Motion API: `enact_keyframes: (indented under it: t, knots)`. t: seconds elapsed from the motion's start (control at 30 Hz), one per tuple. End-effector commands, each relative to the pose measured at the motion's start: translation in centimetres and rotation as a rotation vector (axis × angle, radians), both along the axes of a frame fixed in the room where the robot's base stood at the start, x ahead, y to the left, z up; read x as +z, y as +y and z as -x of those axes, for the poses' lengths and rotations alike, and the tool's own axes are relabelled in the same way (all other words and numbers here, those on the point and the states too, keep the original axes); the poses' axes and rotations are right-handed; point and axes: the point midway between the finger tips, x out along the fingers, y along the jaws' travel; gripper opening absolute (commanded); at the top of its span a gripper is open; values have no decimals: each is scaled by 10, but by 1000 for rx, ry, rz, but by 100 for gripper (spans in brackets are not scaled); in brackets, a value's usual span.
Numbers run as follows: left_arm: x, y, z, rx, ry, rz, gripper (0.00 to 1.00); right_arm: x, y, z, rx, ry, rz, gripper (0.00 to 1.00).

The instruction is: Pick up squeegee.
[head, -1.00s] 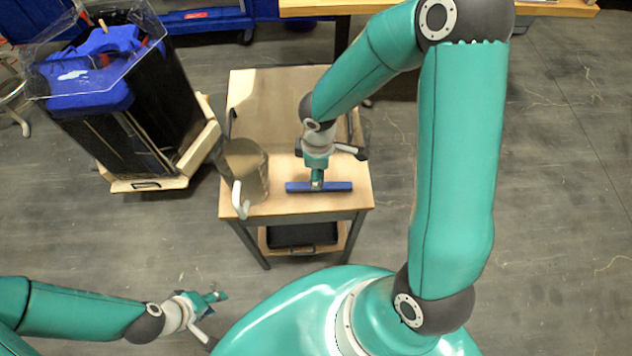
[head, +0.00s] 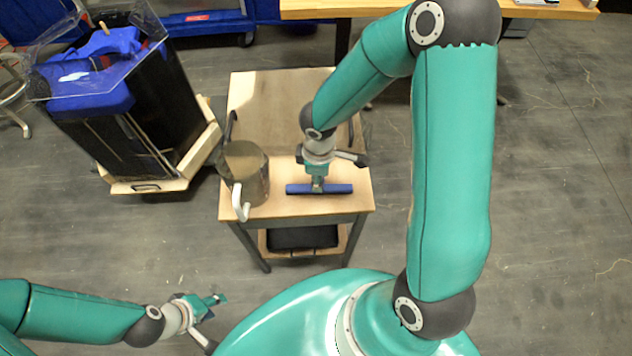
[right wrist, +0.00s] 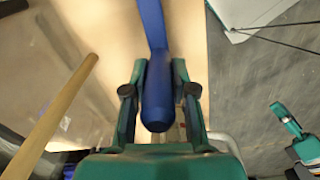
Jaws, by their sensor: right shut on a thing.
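The blue squeegee shows in the head view as a bar (head: 335,188) near the front of the small wooden-topped table (head: 270,90). In the right wrist view its blue handle (right wrist: 158,80) runs between my right gripper's fingers (right wrist: 160,95). My right gripper (head: 317,180) is shut on the squeegee, in the head view just above the bar. I cannot tell whether the bar touches the tabletop. My left gripper (head: 216,302) is empty at the lower left, away from the table; its finger gap is unclear.
A grey cylindrical container (head: 252,182) with a white handle stands left of the squeegee. A blue-topped black tank (head: 150,110) on a wooden base is further left. A workbench edge (head: 330,10) crosses the back. The floor around is mostly clear.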

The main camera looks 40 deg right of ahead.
Motion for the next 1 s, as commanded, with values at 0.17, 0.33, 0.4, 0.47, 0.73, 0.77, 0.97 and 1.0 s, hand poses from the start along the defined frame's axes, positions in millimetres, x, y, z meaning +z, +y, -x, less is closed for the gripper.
enact_keyframes:
  t: [0.17, 0.33, 0.4, 0.47, 0.73, 0.77, 0.97, 1.0]
  knots:
    - [1, 0, 0, 0, 0, 0, 40, 4, 0, 0, -1, -1, 1, 0]
    - [5, 0, 0, 0, 0, 0, 40, 18, 0, -1, -1, -3, 1, 0]
    - [7, 0, 0, 0, 0, 0, 40, 29, 0, -1, -1, -4, 1, 0]
    - [9, 0, 0, 0, 0, 0, 40, 40, 0, -2, -1, -6, 1, 0]
    - [16, 0, 0, 0, 0, 0, 40, 110, 0, -2, 0, -10, 1, 0]
    - [16, 0, 0, 0, 0, 0, 40, 119, 1, -2, 0, -11, -1, 0]
    - [16, 0, 0, 0, 0, 0, 40, 166, 1, -2, 1, -8, -1, 0]
    - [17, 0, 0, 0, 0, 0, 40, 173, 1, -2, 1, -6, -1, 0]
